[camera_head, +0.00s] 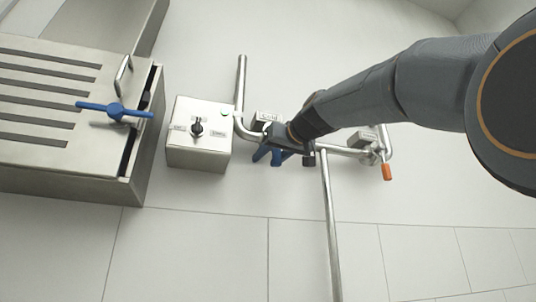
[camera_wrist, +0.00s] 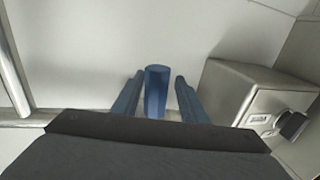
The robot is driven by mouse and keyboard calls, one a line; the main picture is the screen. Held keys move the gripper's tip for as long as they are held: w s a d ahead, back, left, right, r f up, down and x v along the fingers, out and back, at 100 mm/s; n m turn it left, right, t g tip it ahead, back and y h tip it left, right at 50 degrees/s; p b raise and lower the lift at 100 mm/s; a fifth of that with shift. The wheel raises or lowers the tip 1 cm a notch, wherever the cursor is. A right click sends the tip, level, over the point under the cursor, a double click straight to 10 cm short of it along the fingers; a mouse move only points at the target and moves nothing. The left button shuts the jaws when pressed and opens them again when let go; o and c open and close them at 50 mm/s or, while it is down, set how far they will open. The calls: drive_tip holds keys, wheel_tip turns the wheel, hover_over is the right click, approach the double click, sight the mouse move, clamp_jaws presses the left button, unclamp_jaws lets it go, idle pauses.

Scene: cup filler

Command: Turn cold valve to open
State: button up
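The cold valve's handle is a blue bar (camera_wrist: 156,92) in the middle of the wrist view. My gripper (camera_wrist: 159,79) has its two blue fingers on either side of this handle, with a visible gap on both sides, so it is open around it and not clamped. In the head view my gripper (camera_head: 270,156) is at the pipework, right of the control box. There the blue handle and the blue fingers overlap, and I cannot separate them clearly. My wrist hides most of the valve body.
A steel control box (camera_head: 199,135) with a black knob stands close left of my gripper. An orange handle (camera_head: 386,172) hangs on the pipework to the right. A vertical pipe (camera_head: 331,225) runs below. A slatted steel unit (camera_head: 60,110) with a blue lever (camera_head: 115,111) is at far left.

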drive_tip(key=shift+c, duration=0.4)
clamp_jaws()
